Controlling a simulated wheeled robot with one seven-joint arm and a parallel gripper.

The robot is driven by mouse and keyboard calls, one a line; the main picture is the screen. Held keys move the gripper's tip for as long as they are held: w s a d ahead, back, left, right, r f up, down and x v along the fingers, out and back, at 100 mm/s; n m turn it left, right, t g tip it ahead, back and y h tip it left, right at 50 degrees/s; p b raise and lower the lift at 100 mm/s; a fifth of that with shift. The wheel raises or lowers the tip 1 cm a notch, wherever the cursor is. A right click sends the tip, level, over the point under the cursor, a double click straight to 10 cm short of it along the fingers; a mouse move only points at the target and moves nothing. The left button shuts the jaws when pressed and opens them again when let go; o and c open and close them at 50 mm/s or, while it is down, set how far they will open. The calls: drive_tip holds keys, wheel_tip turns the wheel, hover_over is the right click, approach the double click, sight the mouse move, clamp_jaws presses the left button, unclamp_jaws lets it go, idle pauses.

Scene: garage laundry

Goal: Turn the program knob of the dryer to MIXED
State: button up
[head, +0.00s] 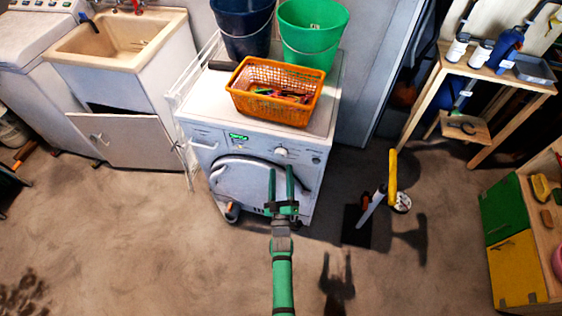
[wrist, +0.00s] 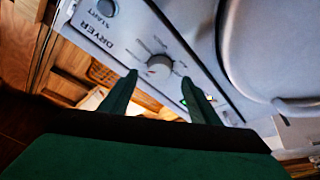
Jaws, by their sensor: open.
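The white dryer (head: 205,160) stands at the centre of the head view, with a round door and a green-lit display. Its pale program knob (head: 281,153) is on the front panel, right of the display. My green gripper (head: 280,170) is open and empty in front of the dryer. In the wrist view its fingertips (wrist: 160,78) appear on either side of the knob; I cannot tell whether they reach around it.
An orange basket (head: 240,103), a green bucket (head: 312,40) and a dark blue bucket (head: 243,35) stand on the dryer. A START button (wrist: 107,7) is on the panel. A sink cabinet (head: 135,140) stands left. A yellow-handled tool (head: 392,175) is right. Floor in front is mostly clear.

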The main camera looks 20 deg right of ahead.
sight(281, 157)
drive_tip(key=shift+x, duration=2.65)
drive_tip(key=shift+c, duration=0.3)
drive_tip(key=c, duration=1)
